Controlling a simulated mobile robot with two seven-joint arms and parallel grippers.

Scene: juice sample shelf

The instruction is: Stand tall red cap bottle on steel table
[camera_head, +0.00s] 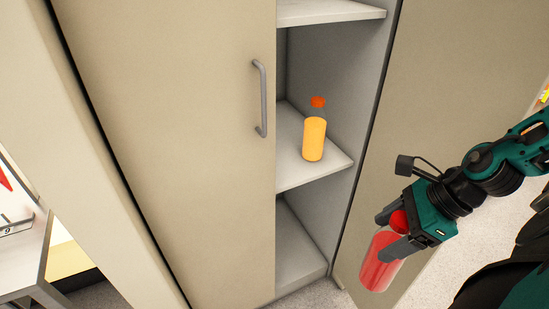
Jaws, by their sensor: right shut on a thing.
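My right gripper (393,233) is shut on a bottle with red contents and a red cap (382,268). It holds the bottle near its upper part, clear of the shelves and in front of the cabinet, at the lower right of the head view. The bottle is slightly tilted in the picture, and the fingers cover part of it. A steel-looking table (37,255) shows only in part at the lower left edge. My left gripper is not in view.
A bottle with orange contents and an orange cap (314,138) stands on the middle shelf (291,173) of the cabinet. A closed cabinet door (185,120) with a grey handle (260,98) is left of the shelves.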

